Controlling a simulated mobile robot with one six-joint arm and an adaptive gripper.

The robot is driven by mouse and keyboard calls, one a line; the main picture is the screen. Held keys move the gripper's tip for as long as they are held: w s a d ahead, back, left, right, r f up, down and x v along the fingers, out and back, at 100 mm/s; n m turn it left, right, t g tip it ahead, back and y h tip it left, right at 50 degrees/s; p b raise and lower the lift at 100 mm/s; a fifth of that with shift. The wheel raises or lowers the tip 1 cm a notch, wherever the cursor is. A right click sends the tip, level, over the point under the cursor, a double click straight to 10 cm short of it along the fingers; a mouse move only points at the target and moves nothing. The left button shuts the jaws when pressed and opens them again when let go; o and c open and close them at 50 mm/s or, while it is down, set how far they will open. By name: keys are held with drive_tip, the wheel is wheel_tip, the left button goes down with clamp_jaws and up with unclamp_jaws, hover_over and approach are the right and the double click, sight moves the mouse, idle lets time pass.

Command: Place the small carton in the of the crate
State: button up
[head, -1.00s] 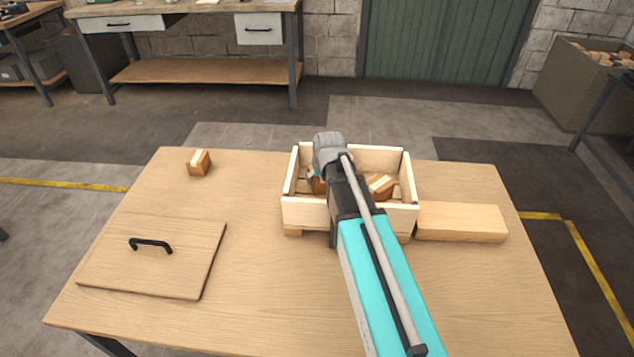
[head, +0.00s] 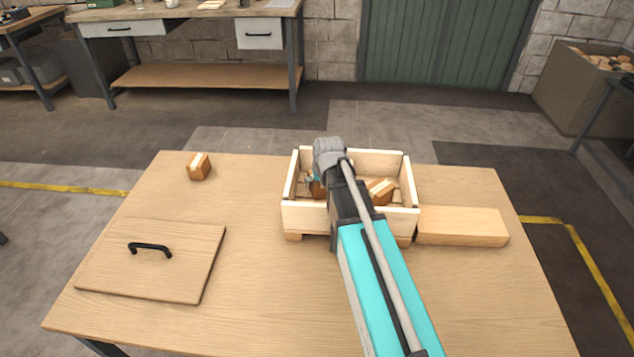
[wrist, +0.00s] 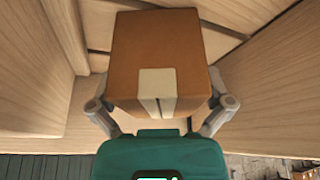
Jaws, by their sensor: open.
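The wooden crate (head: 345,221) stands open on the table, with slatted walls. A small brown carton (wrist: 158,55) with a pale tape strip is between the fingers of my gripper (wrist: 162,106) in the wrist view, inside the crate. The fingers are open, one on either side of it; whether they touch it I cannot tell. In the head view this carton (head: 315,188) shows in part at the crate's left, mostly hidden by my arm. A second carton (head: 382,190) lies in the crate's right part. A third carton (head: 199,166) sits on the table at the back left.
A flat wooden lid (head: 155,275) with a black handle lies on the table's left front. A long wooden block (head: 462,226) lies just right of the crate. The table (head: 265,270) is clear between lid and crate.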

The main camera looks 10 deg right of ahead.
drive_tip(key=shift+r, duration=0.1)
drive_tip(key=p+v, duration=1.1)
drive_tip(key=v, duration=0.1)
idle(0.6)
idle(0.6)
drive_tip(key=shift+a, duration=0.15)
